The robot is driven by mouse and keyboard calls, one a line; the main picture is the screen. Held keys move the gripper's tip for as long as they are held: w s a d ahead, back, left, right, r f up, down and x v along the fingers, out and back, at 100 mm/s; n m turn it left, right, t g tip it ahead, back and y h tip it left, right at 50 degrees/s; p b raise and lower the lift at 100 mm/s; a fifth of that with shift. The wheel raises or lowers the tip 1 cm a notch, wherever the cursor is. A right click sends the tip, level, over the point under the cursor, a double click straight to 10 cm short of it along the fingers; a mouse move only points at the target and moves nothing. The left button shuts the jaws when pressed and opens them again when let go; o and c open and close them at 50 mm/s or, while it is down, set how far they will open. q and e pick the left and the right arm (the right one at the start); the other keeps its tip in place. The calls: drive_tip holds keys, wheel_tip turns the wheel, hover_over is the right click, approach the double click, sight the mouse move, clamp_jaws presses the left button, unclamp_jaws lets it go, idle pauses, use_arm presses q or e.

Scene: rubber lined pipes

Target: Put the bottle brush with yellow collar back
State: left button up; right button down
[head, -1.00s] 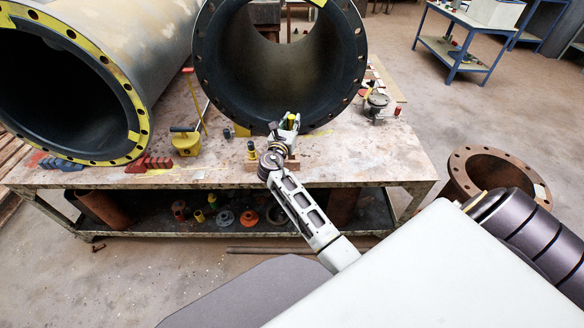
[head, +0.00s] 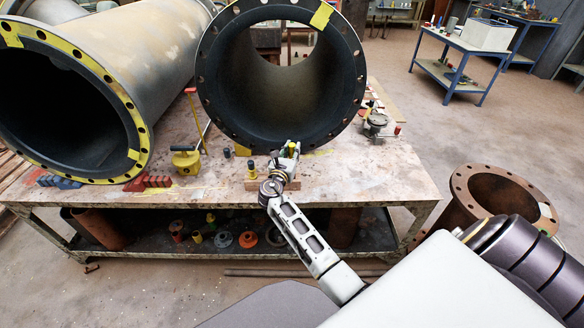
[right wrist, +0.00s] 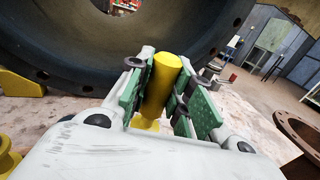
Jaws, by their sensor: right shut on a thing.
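My right gripper (head: 289,150) is above the front middle of the bench, just in front of the big flanged pipe. In the right wrist view its green-padded fingers (right wrist: 165,97) are shut on a yellow rounded piece (right wrist: 161,82) that flares at its lower end. I take this to be the yellow-collared brush; its bristles cannot be made out. A low wooden block (head: 284,186) lies on the bench just under the gripper. Another yellow piece with a dark top (head: 252,169) stands at the block's left end. My left gripper is not in view.
The black-lined pipe (head: 355,85) stands close behind the gripper. A yellow-rimmed pipe (head: 142,118) lies at left. A rusty flanged pipe (head: 463,182) stands at right.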

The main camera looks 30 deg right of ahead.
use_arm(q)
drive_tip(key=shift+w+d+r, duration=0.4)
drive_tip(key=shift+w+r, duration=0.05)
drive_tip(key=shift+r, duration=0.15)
use_arm(e)
drive_tip(key=shift+f, duration=1.1)
drive_tip(key=shift+f+b, duration=0.35)
drive_tip(key=shift+f, duration=0.9)
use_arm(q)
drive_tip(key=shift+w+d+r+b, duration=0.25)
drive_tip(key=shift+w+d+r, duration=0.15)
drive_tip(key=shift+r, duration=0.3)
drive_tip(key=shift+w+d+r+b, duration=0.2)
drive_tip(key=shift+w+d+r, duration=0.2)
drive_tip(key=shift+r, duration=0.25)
use_arm(e)
drive_tip(key=shift+f, duration=0.8)
drive_tip(key=shift+f, duration=0.15)
